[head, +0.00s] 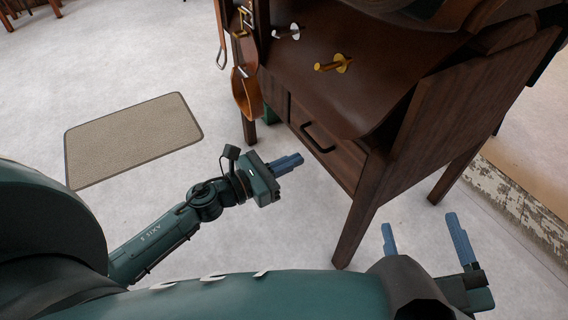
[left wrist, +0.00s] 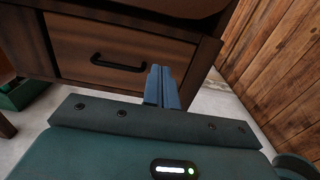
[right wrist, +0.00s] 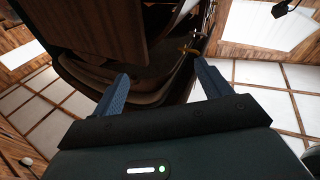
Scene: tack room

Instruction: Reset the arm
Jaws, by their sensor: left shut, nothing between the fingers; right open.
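My left gripper (head: 288,164) is shut and empty in the head view, just left of a dark wooden cabinet. Its blue fingers lie together in the left wrist view (left wrist: 162,88), in front of a drawer with a black handle. My right gripper (head: 424,235) is open and empty at the lower right of the head view, in front of the cabinet's right legs. Its blue fingers are spread wide in the right wrist view (right wrist: 160,92). Part of my left arm shows in the head view; most of the right arm is hidden.
The wooden cabinet (head: 420,125) with leather over its front stands close ahead; gold and silver pegs (head: 333,64) stick out from it. Leather straps (head: 246,92) hang at its left. A beige mat (head: 132,138) lies on the open pale floor at left.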

